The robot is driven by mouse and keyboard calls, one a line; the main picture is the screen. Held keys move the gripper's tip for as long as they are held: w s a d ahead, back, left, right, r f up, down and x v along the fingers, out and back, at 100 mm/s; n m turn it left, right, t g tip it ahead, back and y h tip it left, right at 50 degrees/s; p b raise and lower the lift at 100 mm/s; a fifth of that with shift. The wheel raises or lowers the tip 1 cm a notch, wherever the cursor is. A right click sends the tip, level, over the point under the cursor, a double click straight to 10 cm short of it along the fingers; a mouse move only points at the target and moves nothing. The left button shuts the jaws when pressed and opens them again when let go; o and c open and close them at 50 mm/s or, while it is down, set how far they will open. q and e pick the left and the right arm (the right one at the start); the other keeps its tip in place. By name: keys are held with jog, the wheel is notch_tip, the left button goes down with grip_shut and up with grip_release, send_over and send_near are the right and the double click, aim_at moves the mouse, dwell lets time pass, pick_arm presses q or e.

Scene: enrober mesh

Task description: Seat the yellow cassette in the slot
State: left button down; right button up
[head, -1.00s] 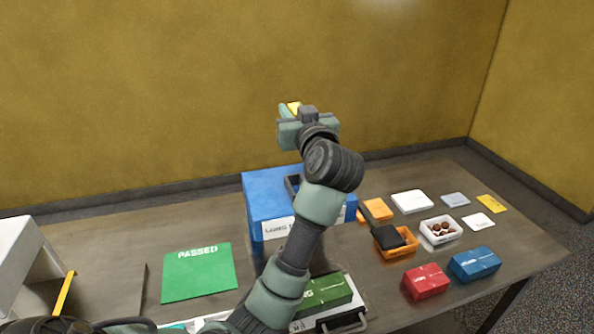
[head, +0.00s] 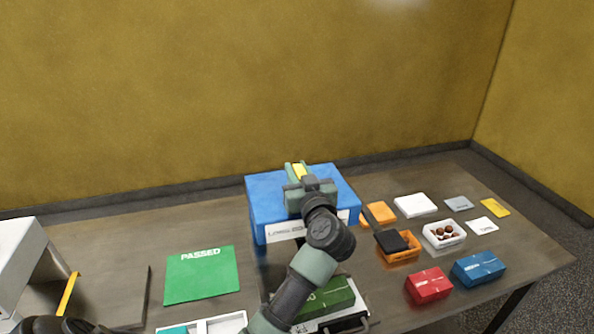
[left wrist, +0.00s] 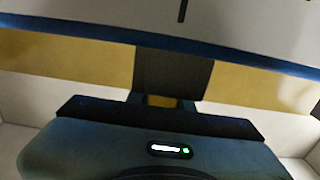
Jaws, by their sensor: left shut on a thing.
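My left gripper (head: 299,180) is shut on the yellow cassette (head: 299,171), of which a short yellow strip shows between the fingers in the head view. The gripper is over the blue box (head: 264,212), which has a white label on its front. The gripper and wrist cover the middle of the box top, so the slot is hidden. I cannot tell whether the cassette touches the box. The left wrist view shows the gripper's dark middle part (left wrist: 174,75) before yellow and blue bands that I cannot identify surely. My right gripper is not in view.
Right of the blue box are an orange bin (head: 398,251) with a dark block, a white tray (head: 443,235) of brown balls, a red box (head: 429,286) and a blue carton (head: 479,268).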

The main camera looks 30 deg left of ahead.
pick_arm(q)
jog(key=c, duration=1.3)
grip_release()
jog(key=shift+f, duration=0.1)
jog(key=shift+o, duration=0.2)
jog(key=shift+s+d, duration=0.2)
jog(key=shift+d, duration=0.1)
jog(key=b+v, duration=0.2)
jog(key=v, duration=0.9)
jog(key=shift+s+d, duration=0.1)
jog(key=shift+d, duration=0.1)
